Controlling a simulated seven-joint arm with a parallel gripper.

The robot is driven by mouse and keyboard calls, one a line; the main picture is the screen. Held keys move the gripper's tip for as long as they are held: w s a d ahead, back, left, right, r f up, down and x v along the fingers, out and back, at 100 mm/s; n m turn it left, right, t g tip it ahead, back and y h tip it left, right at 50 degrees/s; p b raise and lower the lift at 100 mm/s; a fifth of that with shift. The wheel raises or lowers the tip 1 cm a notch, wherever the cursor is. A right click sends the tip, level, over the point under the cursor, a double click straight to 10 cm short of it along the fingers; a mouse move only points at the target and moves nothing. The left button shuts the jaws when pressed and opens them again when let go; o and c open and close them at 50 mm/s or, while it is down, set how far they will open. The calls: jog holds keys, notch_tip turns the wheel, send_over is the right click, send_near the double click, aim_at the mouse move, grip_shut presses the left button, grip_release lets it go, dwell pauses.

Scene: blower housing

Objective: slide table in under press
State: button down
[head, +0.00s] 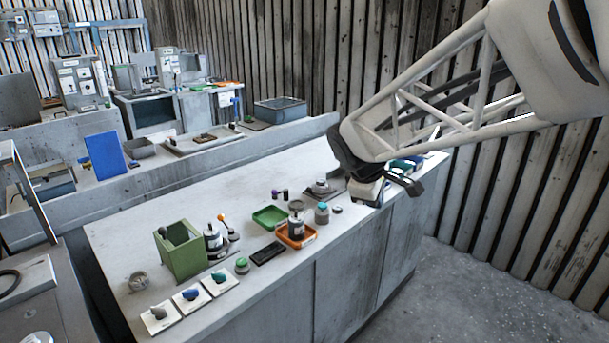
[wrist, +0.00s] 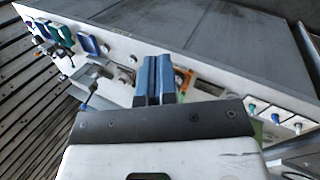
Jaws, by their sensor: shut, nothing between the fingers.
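My gripper (wrist: 155,62) shows in the wrist view as two blue fingers pressed together, with nothing between them. They are over the bench top. In the head view my arm reaches in from the right, and its dark end hangs over the bench's far right part; the fingertips are hard to make out there. A dark flat plate with a round grey piece (head: 321,187) lies just left of my arm's end. I cannot tell whether it is the slide table. The press cannot be identified clearly; my arm covers part of that corner.
The grey workbench (head: 180,214) carries a green box (head: 180,252), a green tray (head: 270,217), an orange tray (head: 296,235) and several knobs on white plates at the front left. Blue and green pieces (head: 402,166) stand past my arm. The bench's back left is clear.

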jog(key=w+a+f+n+t, duration=0.1)
jog(key=w+a+f+n, duration=0.3)
jog(key=w+a, duration=0.3)
jog(key=w+a+f+n+t+h, duration=0.1)
jog(key=w+a+f+n, duration=0.4)
jog(key=w, duration=1)
jog(key=w+a+f+n+t, duration=0.2)
jog(key=w+a+f+n, duration=0.3)
jog(key=w+a+n, duration=0.3)
jog(key=w+a, duration=0.1)
jog(key=w, duration=0.2)
jog(key=shift+w+a+f+h, duration=0.2)
jog(key=shift+a+h, duration=0.1)
jog(key=shift+a, duration=0.1)
jog(key=shift+f, duration=0.1)
jog(key=x, duration=1)
jog(key=shift+w+d+f, duration=0.15)
jog(key=shift+w+d, duration=0.4)
jog(key=shift+w, duration=0.35)
jog(key=shift+w+d+f, duration=0.15)
jog(key=shift+w+d, duration=0.35)
jog(key=shift+w, duration=0.25)
jog(key=shift+d, duration=0.1)
